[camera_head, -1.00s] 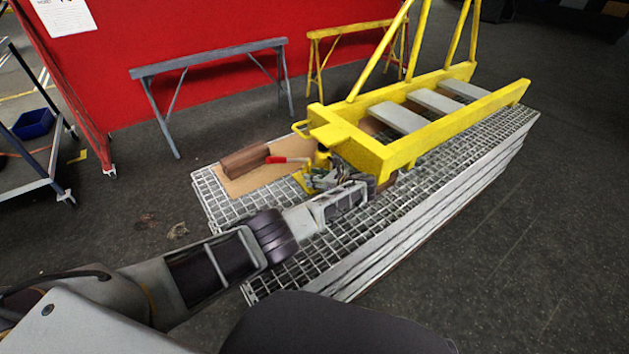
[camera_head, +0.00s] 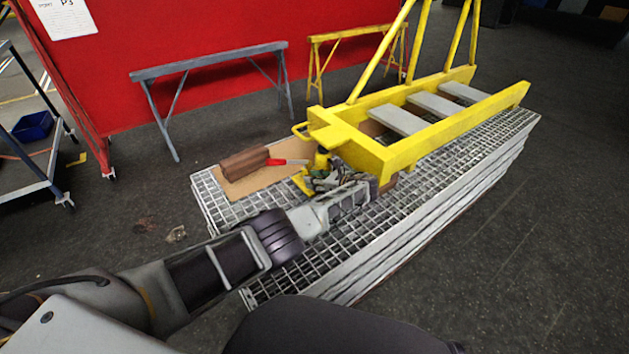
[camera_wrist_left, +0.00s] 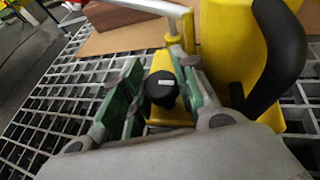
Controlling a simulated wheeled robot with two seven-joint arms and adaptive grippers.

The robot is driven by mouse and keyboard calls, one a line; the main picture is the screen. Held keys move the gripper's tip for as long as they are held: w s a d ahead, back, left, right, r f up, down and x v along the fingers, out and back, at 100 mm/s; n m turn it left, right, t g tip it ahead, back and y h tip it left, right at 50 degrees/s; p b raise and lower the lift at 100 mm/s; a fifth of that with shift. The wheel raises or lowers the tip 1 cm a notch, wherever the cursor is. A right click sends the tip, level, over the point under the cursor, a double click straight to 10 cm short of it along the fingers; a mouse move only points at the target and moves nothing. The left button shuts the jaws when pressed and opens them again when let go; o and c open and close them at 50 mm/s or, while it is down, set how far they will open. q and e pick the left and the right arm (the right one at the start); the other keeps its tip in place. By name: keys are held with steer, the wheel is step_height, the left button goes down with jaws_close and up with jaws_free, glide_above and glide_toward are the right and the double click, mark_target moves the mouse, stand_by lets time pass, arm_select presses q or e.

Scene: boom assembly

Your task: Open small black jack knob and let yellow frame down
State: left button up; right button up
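The yellow frame (camera_head: 345,135) lies above the grating, its near end close to my left gripper. A yellow jack (camera_head: 322,160) with a red-ended handle (camera_head: 288,161) stands under or beside that end; the gripper partly hides it. In the left wrist view, the small black knob (camera_wrist_left: 160,88) sits on a yellow part of the jack (camera_wrist_left: 170,112). My left gripper (camera_head: 325,180) has its green-padded fingers (camera_wrist_left: 158,85) on either side of the knob. A narrow gap shows on the knob's left; contact on its right is unclear. My right gripper is not in view.
The grating stack (camera_head: 440,190) carries a brown block (camera_head: 245,163) on a tan board (camera_head: 225,187). A thick black curved part (camera_wrist_left: 283,50) is close to the right finger in the wrist view. Grey (camera_head: 210,62) and yellow (camera_head: 360,30) trestles stand behind. Dark floor is clear at right.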

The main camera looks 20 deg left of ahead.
arm_select(q)
steer(key=o, duration=0.4)
steer(key=shift+d, duration=0.1)
steer(key=v, duration=1.1)
steer(key=shift+s+d+r, duration=0.2)
steer(key=shift+d+r, duration=0.05)
steer(key=shift+d, duration=0.05)
steer(key=shift+r, duration=0.1)
stand_by(0.4)
